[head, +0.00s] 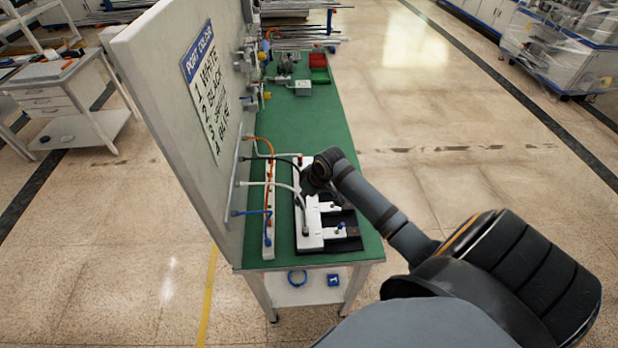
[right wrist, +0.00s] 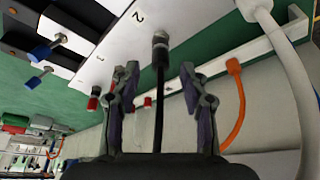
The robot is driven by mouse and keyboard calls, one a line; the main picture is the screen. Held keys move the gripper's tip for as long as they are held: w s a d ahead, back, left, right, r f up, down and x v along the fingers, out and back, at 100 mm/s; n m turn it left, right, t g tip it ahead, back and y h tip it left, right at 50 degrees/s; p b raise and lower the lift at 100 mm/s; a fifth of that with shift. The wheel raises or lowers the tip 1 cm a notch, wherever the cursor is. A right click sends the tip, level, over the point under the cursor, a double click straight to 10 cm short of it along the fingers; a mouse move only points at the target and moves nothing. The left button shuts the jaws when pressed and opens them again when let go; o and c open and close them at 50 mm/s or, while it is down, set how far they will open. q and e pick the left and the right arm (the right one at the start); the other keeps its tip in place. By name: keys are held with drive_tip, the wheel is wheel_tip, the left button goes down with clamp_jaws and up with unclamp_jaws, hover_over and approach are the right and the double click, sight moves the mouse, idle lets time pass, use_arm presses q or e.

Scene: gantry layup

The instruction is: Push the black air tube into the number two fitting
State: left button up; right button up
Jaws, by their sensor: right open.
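The black air tube (head: 275,158) runs from the upright panel towards a white fitting block (head: 307,242) on the green bench. In the right wrist view, the black tube (right wrist: 158,105) runs up between my right gripper's fingers. Its far end meets a dark grey fitting (right wrist: 160,42) beside a printed "2" on the white block (right wrist: 118,32). How deep the tube sits in the fitting cannot be told. My right gripper (right wrist: 158,75) is open, its fingers apart on either side of the tube. In the head view my right gripper (head: 318,172) is mostly hidden by its wrist. My left gripper is not in view.
A white tube (head: 290,187), an orange tube (head: 266,142) and a blue tube (head: 252,212) run near the black one. A white rail (head: 268,245) lies left of the block. A sign (head: 207,98) hangs on the panel. Red bins (head: 318,60) stand at the bench's far end.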

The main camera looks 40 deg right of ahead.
drive_tip(key=v, duration=1)
drive_tip(key=shift+s, duration=0.1)
